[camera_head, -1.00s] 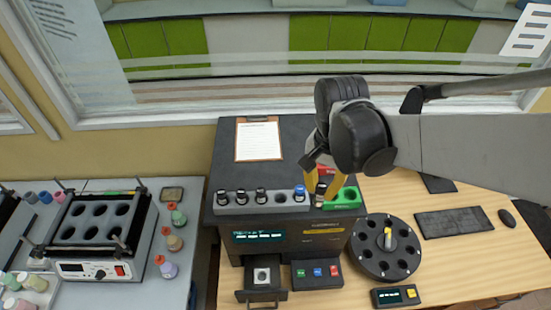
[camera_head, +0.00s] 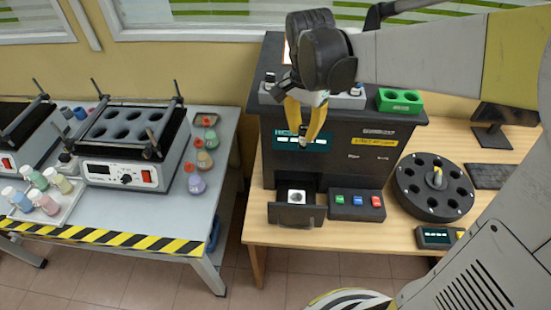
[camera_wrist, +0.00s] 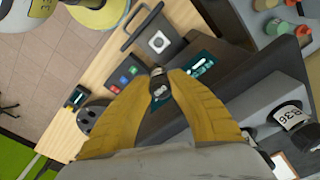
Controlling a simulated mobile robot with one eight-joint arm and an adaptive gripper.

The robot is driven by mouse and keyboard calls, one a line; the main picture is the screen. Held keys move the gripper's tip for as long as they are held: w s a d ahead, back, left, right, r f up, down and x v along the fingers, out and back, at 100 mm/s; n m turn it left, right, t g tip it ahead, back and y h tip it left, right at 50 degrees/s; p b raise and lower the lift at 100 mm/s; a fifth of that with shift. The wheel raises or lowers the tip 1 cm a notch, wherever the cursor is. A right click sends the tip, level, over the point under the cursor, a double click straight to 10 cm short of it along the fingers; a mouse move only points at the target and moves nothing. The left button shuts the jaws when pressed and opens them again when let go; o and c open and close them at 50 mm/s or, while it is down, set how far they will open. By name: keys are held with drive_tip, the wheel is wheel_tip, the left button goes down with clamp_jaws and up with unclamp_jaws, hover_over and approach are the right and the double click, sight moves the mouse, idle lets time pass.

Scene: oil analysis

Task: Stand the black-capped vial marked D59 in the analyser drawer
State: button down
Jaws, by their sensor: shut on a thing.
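My gripper (camera_head: 303,142) has yellow fingers and is shut on a small black-capped vial (camera_wrist: 158,84), which also shows between the fingertips in the wrist view. The vial's label is too small to read surely. The gripper is in front of the analyser's display, above and apart from the open drawer (camera_head: 297,215). The drawer sticks out from the analyser (camera_head: 345,150) and has a white square holder (camera_head: 291,193) with a dark round hole. In the wrist view the drawer (camera_wrist: 141,26) is beyond the fingertips.
A grey rack (camera_head: 345,101) with capped vials sits on the analyser, partly hidden by my arm, beside a green rack (camera_head: 400,103). A button box (camera_head: 357,212) adjoins the drawer, and a black carousel (camera_head: 432,207) stands right. The wrist view shows a vial marked B36 (camera_wrist: 291,117).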

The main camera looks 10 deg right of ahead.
sight(297, 192)
wheel_tip(297, 192, down, 27)
drive_tip(key=b, duration=1)
drive_tip(key=shift+f, duration=0.2)
drive_tip(key=shift+f, duration=0.1)
drive_tip(key=shift+f+b, duration=0.15)
drive_tip(key=shift+b, duration=0.25)
drive_tip(key=c, duration=1.4)
unclamp_jaws()
drive_tip(key=shift+o, duration=0.2)
